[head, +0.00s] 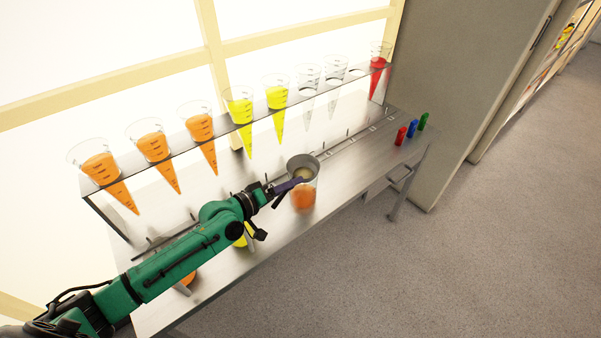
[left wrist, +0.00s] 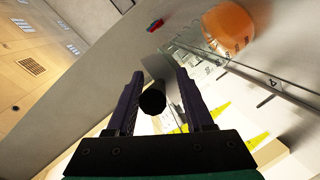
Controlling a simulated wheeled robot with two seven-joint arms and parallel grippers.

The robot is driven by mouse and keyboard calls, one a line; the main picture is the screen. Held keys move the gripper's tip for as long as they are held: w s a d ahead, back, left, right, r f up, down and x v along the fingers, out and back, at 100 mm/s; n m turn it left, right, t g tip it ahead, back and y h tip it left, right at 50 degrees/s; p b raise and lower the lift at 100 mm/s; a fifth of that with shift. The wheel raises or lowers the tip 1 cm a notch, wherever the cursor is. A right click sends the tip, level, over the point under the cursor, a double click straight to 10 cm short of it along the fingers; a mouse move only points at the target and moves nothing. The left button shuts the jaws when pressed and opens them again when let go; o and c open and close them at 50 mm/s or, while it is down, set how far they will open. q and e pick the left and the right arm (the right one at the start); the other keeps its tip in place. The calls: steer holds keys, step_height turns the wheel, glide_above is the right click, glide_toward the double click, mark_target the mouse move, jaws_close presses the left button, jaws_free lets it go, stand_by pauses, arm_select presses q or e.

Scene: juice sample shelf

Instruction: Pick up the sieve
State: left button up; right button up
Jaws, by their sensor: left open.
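The sieve (head: 301,163), a grey round bowl, sits on top of a clear cup (head: 303,198) with orange liquid on the steel bench. My left gripper (head: 287,186) is at the near left side of the sieve, its dark fingers beside the cup's top. In the left wrist view the gripper (left wrist: 157,92) is open. A dark rod with a round end (left wrist: 153,101), which looks like the sieve's handle, shows between the fingers. Whether either finger touches it I cannot tell. My right gripper is not in view.
A raised rack (head: 235,127) along the window holds several graduated cones with orange, yellow, clear and red contents. Red (head: 400,136), blue (head: 412,128) and green (head: 423,121) small cylinders stand at the bench's right end. Yellow and orange containers are partly hidden by my arm.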

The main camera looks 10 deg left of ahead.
arm_select(q)
steer(key=shift+s, duration=0.1)
jaws_close()
stand_by(1.2)
